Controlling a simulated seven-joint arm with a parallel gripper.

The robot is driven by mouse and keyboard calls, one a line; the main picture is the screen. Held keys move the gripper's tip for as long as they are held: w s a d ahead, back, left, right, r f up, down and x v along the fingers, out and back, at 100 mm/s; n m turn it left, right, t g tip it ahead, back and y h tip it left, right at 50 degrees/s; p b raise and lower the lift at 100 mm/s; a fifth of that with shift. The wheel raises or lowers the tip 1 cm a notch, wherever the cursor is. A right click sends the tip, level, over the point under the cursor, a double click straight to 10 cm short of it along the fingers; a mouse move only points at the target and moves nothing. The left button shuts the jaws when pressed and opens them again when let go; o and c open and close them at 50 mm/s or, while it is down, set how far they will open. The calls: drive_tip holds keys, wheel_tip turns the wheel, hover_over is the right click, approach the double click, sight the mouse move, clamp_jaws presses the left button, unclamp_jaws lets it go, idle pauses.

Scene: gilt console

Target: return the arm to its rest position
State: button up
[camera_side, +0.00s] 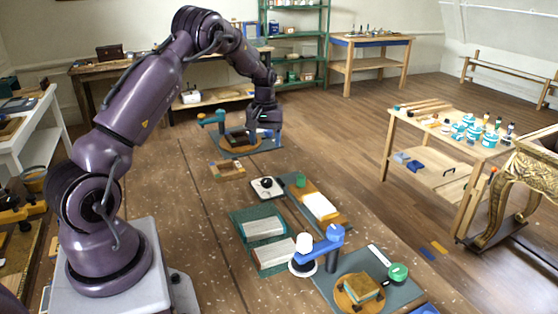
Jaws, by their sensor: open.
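My gripper (262,122) hangs at the end of my purple arm, above the far end of the long work table (180,190). I cannot tell how far above the mat the fingertips are.
On the table nearer the camera are a wooden frame (227,169), green trays (257,225), a white block (319,206), a blue lamp-like arm (330,240) and a second turntable (359,291). A wooden cart (440,137) with teal jars and a gilt console (519,190) stand right. Floor lies between.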

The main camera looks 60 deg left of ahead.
drive_tip(key=s+d+r+m+t, duration=0.2)
drive_tip(key=s+d+r+m, duration=0.2)
drive_tip(key=d, duration=0.6)
drive_tip(key=s+d+r+m+t, duration=0.1)
drive_tip(key=s+d+r+m, duration=0.3)
drive_tip(key=s+d+r, duration=0.5)
drive_tip(key=s+d+r+m+t, duration=0.2)
drive_tip(key=s+d+r+m, duration=0.2)
drive_tip(key=s+d+r, duration=0.3)
drive_tip(key=d, duration=0.5)
drive_tip(key=shift+d+t, duration=0.15)
drive_tip(key=shift+t, duration=0.15)
